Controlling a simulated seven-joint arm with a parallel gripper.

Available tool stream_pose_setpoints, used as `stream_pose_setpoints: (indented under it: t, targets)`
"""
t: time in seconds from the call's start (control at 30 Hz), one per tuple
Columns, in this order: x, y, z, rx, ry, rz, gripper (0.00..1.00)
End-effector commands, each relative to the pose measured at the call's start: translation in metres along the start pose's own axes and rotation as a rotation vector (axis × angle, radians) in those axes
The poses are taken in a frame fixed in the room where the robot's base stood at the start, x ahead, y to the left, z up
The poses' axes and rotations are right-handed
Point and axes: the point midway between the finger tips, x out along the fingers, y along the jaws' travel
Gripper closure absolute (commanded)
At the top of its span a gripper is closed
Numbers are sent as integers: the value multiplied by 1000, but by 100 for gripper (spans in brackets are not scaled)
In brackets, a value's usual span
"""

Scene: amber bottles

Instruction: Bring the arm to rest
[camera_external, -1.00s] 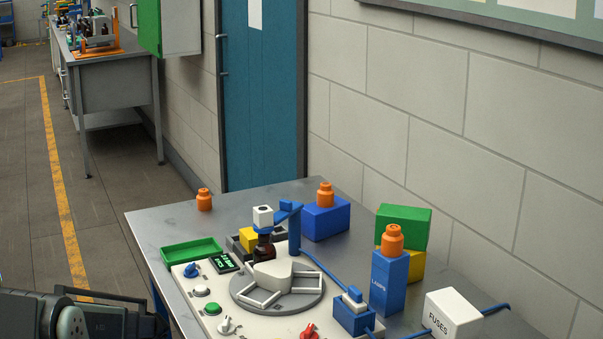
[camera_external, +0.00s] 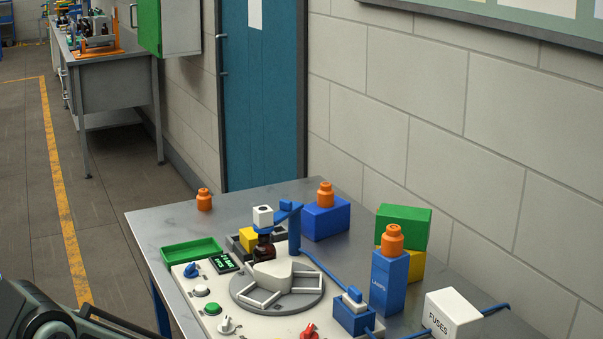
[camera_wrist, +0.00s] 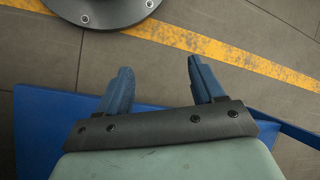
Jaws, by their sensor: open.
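My gripper (camera_wrist: 161,78) shows in the wrist view with its two blue fingers apart and nothing between them. It is over the floor, beside a blue frame. In the external view only dark parts of my arm show at the lower left corner, clear of the table, and the fingers are out of that view. An amber bottle (camera_external: 264,249) stands at the back of the grey round turntable (camera_external: 303,300), below a white block on a blue bracket.
The grey table (camera_external: 152,222) holds orange-capped items (camera_external: 204,200), a green tray (camera_external: 191,251), a blue LAMPS box (camera_external: 389,283) and a white FUSES box (camera_external: 452,314). A yellow floor line (camera_wrist: 220,47) runs below my gripper. The floor left of the table is open.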

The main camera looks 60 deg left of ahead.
Motion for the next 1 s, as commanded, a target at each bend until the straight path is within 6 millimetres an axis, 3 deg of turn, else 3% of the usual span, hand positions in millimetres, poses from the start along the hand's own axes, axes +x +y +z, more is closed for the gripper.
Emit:
stream_pose_setpoints:
  t: [0.2, 0.5, 0.8, 1.0]
  targets:
    - [-8, 51, 48, 157, -22, 22, 32]
    - [-12, 102, 116, 358, -61, 48, 32]
    - [-12, 125, 161, 483, -93, 61, 32]
    - [-12, 125, 162, 485, -94, 61, 32]
